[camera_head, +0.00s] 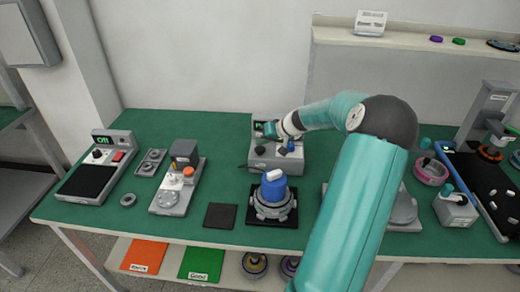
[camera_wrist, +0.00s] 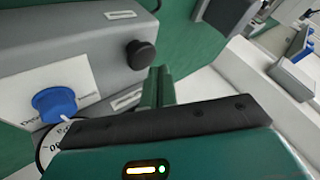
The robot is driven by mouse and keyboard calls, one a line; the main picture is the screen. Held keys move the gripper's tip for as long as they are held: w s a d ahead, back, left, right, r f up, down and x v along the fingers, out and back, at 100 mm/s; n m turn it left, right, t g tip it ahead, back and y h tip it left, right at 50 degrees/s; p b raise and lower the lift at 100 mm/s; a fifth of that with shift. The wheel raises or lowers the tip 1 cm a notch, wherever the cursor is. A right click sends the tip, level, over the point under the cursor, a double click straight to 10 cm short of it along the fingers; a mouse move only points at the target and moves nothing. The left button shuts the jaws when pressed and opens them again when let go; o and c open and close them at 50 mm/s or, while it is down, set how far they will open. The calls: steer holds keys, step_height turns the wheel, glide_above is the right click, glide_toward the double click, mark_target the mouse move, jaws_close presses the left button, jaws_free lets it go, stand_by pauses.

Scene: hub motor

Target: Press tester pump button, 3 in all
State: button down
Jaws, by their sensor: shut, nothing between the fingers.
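The tester (camera_head: 262,164) is a grey box with a small green-lit display at the back middle of the green bench. In the wrist view its grey face (camera_wrist: 95,60) fills the upper left. It carries a blue knob (camera_wrist: 55,104) on a white label and a round black button or knob (camera_wrist: 141,54); I cannot read which control is the pump button. My gripper (camera_wrist: 160,84) is shut and empty, its fingertips just beside the black knob in the picture. Whether they touch it is unclear. In the head view my gripper (camera_head: 270,130) is over the tester and hides part of its top.
A blue-topped motor (camera_head: 271,196) on a grey fixture stands in front of the tester. A dark square pad (camera_head: 220,216) lies left of it. A grey device with an orange knob (camera_head: 180,180) and a scale-like unit (camera_head: 97,168) stand further left. My arm hides the bench right of centre.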

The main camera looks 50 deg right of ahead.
mark_target(261, 151)
steer(key=shift+r, duration=2.5)
steer(key=shift+w+a, duration=0.1)
steer(key=shift+a, duration=0.2)
steer(key=s+a+r+n+g, duration=0.1)
steer(key=a+r, duration=0.2)
steer(key=a, duration=0.6)
steer(key=s+a+r+n+g+h, duration=0.1)
steer(key=a+r+n+g, duration=0.1)
steer(key=a, duration=0.7)
steer(key=s+a+r+n+g, duration=0.1)
steer(key=a+r, duration=0.2)
steer(key=a, duration=0.6)
steer(key=s+a+r+n+h, duration=0.1)
steer(key=s+a+r+n, duration=0.1)
steer(key=s+a, duration=1.3)
steer(key=s+r, duration=0.1)
steer(key=s, duration=0.2)
steer(key=shift+s+a+r+t, duration=0.15)
steer(key=shift+s+a+t, duration=0.15)
steer(key=shift+s+a, duration=0.05)
